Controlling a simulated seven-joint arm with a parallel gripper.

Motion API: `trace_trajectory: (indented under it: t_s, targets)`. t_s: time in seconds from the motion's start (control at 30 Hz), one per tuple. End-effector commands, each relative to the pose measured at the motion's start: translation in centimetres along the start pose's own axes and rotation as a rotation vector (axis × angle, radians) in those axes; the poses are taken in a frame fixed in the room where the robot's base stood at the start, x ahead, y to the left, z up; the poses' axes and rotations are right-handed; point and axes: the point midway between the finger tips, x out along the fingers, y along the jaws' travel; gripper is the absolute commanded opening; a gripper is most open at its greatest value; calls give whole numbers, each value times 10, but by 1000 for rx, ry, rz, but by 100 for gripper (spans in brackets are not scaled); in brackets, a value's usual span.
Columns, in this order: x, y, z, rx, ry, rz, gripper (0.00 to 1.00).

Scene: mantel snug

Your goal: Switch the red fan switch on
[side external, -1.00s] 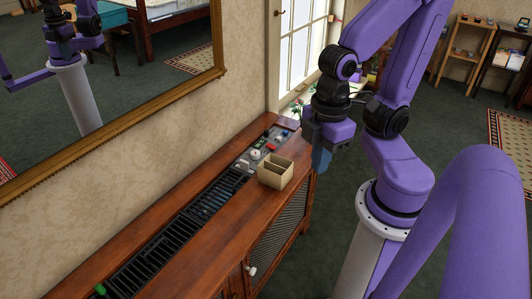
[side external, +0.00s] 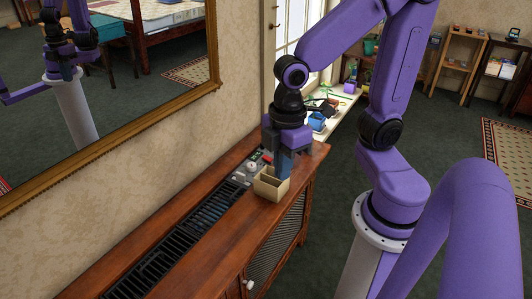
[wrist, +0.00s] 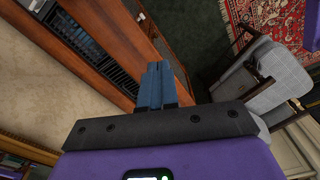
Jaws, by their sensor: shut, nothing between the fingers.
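A control panel (side external: 247,170) is set into the top of the wooden cabinet, near its far end. It carries a small red part (side external: 267,159), which I take for the red fan switch, and a round white knob (side external: 251,166). The red part is tiny here and I cannot tell its position. My gripper (side external: 285,176) is shut and empty, pointing down at the right of the panel, by the far right corner of a small cardboard box. Its blue fingers (wrist: 155,66) lie together in the wrist view, where the red part cannot be made out.
The open, divided cardboard box (side external: 271,184) stands on the cabinet (side external: 215,235) right beside the panel. A long black grille (side external: 165,252) runs along the top. A gold-framed mirror (side external: 130,144) hangs on the wall to the left. A grey chair (wrist: 268,72) shows in the wrist view.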

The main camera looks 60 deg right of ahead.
Motion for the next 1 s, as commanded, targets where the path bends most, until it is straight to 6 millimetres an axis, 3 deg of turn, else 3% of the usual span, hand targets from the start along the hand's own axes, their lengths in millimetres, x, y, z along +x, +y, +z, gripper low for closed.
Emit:
trace_trajectory:
  t_s: [0.23,0.47,0.77,1.0]
  targets:
    - [14,75,-24,-58,18,4,0]
    - [32,153,-23,-123,34,19,0]
    - [65,256,18,-204,44,53,0]
    - [98,327,81,-267,39,85,0]
